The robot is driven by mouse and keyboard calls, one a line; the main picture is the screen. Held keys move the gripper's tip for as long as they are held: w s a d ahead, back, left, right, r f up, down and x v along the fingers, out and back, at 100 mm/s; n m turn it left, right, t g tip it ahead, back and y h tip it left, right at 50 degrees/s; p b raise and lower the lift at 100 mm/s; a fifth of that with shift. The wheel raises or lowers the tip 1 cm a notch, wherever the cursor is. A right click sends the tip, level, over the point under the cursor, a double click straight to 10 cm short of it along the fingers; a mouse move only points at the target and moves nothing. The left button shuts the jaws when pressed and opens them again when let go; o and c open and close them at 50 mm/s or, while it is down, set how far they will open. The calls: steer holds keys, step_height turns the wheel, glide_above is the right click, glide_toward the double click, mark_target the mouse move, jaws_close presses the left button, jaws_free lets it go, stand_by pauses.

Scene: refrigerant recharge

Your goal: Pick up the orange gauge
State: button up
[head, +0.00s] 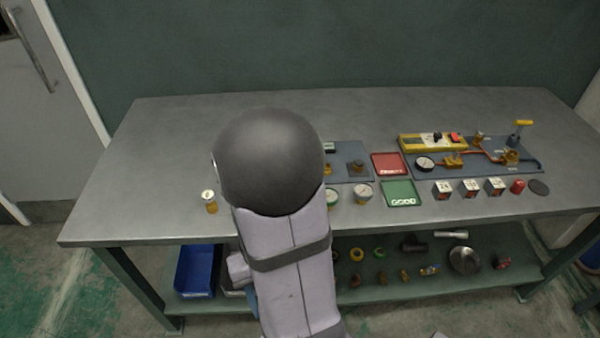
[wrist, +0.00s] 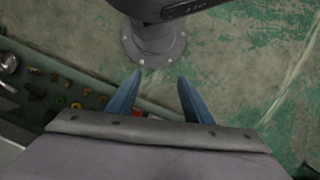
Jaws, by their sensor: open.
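A small gauge with a pale face and an orange-yellow body (head: 210,202) stands alone near the front left of the bench (head: 150,160) in the head view. It is the most orange of the gauges I can make out. A green-rimmed gauge (head: 334,197) and a beige gauge (head: 363,193) sit right of my arm. My gripper (wrist: 160,77) shows in the wrist view with its two blue fingers apart and nothing between them. It points down at the floor, away from the benchtop.
Red tray (head: 389,164) and green tray (head: 401,194) lie right of centre. A dark mat (head: 520,176) carries a dial gauge (head: 425,163) and pipework. Several numbered blocks (head: 470,188) line the front. A blue bin (head: 198,271) and loose fittings sit on the lower shelf. The bench's back left is clear.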

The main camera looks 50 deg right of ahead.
steer(key=w+d+r+m+t+y+p, duration=0.1)
steer(key=d+r+m+p, duration=0.15)
steer(key=r+p, duration=0.45)
steer(key=w+d+r+m+t+y+p, duration=0.1)
steer(key=r+m+p, duration=0.3)
steer(key=p, duration=0.5)
steer(key=w+d+t+h, duration=0.1)
steer(key=w+d, duration=0.2)
steer(key=d, duration=0.2)
steer(key=w+d+t+h, duration=0.1)
steer(key=w+d+h, duration=0.1)
steer(key=d, duration=0.3)
steer(key=w+d+m+t+h, duration=0.1)
steer(key=w+d+h, duration=0.1)
steer(key=w+d, duration=0.2)
steer(key=shift+w+d+r+p, duration=0.1)
steer(key=shift+d+p, duration=0.3)
steer(key=shift+d, duration=0.05)
steer(key=d+h, duration=0.1)
steer(key=d, duration=0.1)
steer(key=d+r+n+h, duration=0.1)
steer(key=d, duration=0.1)
steer(key=shift+n, duration=0.25)
